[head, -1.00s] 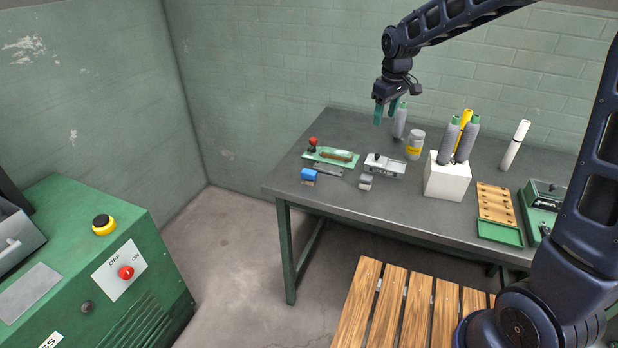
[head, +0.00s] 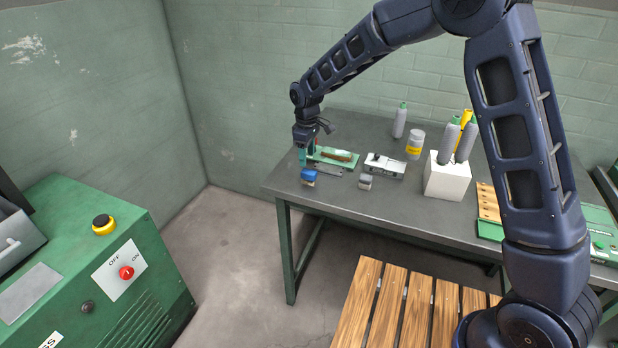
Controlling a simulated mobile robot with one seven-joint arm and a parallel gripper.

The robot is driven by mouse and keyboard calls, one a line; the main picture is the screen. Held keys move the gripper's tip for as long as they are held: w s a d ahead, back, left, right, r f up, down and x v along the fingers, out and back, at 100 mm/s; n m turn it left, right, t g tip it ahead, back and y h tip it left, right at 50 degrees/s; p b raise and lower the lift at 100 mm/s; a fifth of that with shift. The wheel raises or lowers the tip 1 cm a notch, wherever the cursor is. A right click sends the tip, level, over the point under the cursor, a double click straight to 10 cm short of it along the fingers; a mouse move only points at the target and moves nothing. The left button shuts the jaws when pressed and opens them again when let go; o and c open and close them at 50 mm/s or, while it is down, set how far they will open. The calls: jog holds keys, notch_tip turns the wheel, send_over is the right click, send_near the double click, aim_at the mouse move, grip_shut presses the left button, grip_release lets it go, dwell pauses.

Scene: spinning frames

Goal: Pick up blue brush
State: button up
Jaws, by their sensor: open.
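The blue brush (head: 309,175) is a small block with a blue top and a paler lower part. It lies near the left front corner of the dark grey table (head: 335,195). My gripper (head: 305,160) points down just above and behind the brush, with its teal fingertips close to it. The fingers are open, and I cannot tell whether they touch the brush.
The green tool (head: 340,157) and a flat grey piece (head: 329,171) lie close by. To the right are a grey brush (head: 365,182), a white-grey device (head: 385,166), a yellow-labelled jar (head: 415,145) and a white block holding bottles (head: 446,181). A wooden slatted seat (head: 400,310) stands in front.

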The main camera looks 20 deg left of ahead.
aim_at(309, 171)
notch_tip(309, 171, down, 3)
jog(key=shift+f, duration=0.2)
jog(key=shift+d+f, duration=0.2)
jog(key=shift+f, duration=1.15)
jog(key=shift+d+f, duration=0.15)
jog(key=shift+f, duration=1.2)
jog(key=c, duration=1)
jog(key=shift+c, duration=0.3)
jog(key=shift+r, duration=0.15)
